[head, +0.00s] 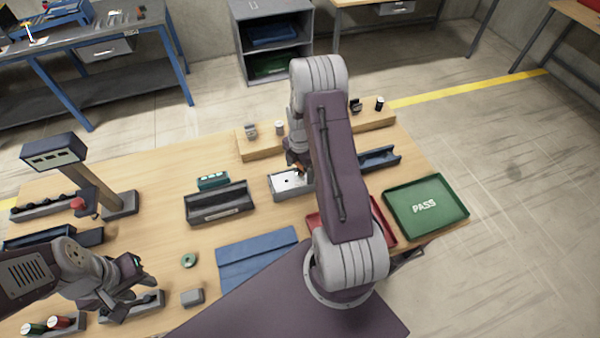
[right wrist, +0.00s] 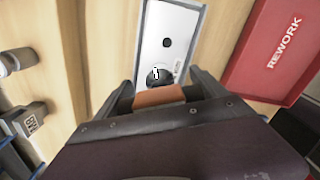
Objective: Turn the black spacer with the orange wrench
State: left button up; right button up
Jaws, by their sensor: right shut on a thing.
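My right gripper (right wrist: 160,92) is shut on the orange wrench (right wrist: 160,96), whose orange part shows between the fingers. Just beyond it in the right wrist view is a round black piece (right wrist: 158,76), apparently the black spacer, on a white-topped fixture (right wrist: 180,55). The wrench's working end is hidden, so I cannot tell whether it touches the spacer. In the head view the fixture (head: 280,191) is partly behind my right arm, and a bit of orange shows at the gripper. My left gripper (head: 128,287) is at lower left, its fingers apart, above a grey holder (head: 148,306).
A red REWORK tray (right wrist: 268,60) lies right of the fixture; a green PASS tray (head: 428,207) is further right. A dark grey tray (head: 218,204), a blue mat (head: 256,258) and a green ring (head: 189,260) lie left. A wooden ledge (head: 262,147) runs behind.

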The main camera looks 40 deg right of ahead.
jog(key=shift+r, duration=0.1)
jog(key=shift+r+p, duration=2)
jog(key=shift+r, duration=0.45)
